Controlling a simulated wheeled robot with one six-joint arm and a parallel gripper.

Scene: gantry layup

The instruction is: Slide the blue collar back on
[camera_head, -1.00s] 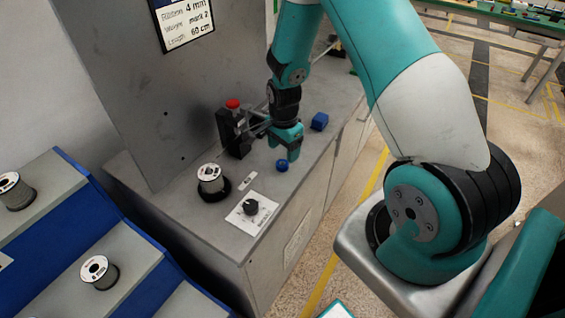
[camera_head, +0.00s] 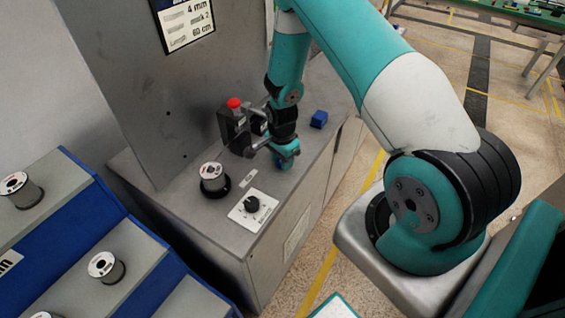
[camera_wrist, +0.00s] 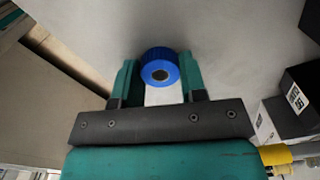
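A black block (camera_head: 233,128) with a red button and grey rods stands just left of my gripper.
A wire spool (camera_head: 212,176) on a black base and a dial plate (camera_head: 252,208) stand nearer on the grey counter (camera_head: 185,208). An upright panel (camera_head: 150,90) rises behind. More spools (camera_head: 105,267) sit on the stepped rack at left.

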